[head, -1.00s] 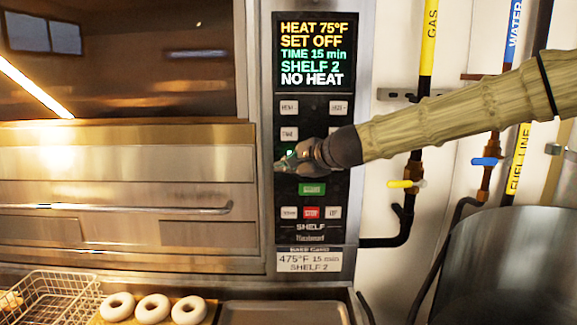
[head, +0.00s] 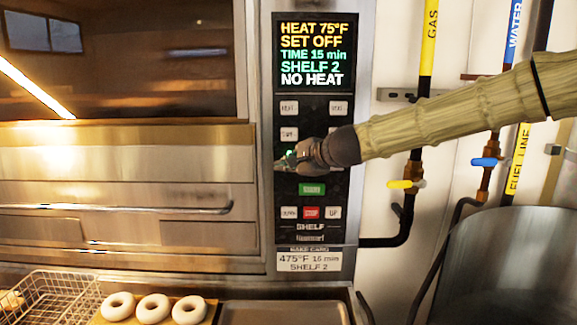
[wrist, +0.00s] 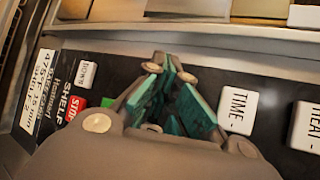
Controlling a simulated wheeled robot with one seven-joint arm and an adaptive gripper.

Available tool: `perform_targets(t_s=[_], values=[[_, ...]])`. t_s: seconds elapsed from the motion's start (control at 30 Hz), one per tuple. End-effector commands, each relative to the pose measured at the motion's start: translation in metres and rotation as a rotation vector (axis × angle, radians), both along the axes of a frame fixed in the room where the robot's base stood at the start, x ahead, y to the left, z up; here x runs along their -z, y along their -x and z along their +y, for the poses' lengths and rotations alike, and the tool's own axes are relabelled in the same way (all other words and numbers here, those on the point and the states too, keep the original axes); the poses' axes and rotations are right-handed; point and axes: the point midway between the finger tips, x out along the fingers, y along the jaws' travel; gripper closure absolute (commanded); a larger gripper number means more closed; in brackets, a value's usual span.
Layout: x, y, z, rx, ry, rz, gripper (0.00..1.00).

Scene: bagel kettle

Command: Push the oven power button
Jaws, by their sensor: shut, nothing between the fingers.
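The oven control panel (head: 264,190) is a dark strip with a lit display (head: 313,50) reading HEAT 75°F, SET OFF, TIME 15 min, SHELF 2, NO HEAT. A green button (head: 312,189) sits below my gripper; its lettering is too small to read. My gripper (head: 282,164) is shut and empty, in front of the panel's left part, above and left of the green button. In the wrist view my gripper (wrist: 168,68) shows teal inner pads, and the green button (wrist: 107,102) is partly hidden behind it. I cannot tell whether the fingertips touch the panel.
A red STOP button (head: 311,213) lies between two white buttons under the green one. White buttons, including TIME - (wrist: 238,110), are near the gripper. Bagels (head: 153,308) on a board and a wire basket (head: 50,300) stand below. Pipes with valves run at right.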

Motion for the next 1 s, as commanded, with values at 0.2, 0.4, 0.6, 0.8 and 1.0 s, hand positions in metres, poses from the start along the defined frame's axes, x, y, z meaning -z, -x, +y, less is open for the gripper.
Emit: perform_targets(t_s=[0.2,0.4,0.6,0.8,1.0], values=[[0.000,-0.002,0.000,0.000,0.000,0.000,1.00],[0.000,-0.004,0.000,0.000,0.000,0.000,1.00],[0.000,-0.001,0.000,0.000,0.000,0.000,1.00],[0.001,0.006,0.000,0.000,0.000,0.000,1.00],[0.000,0.010,0.000,0.000,0.000,0.000,1.00]])
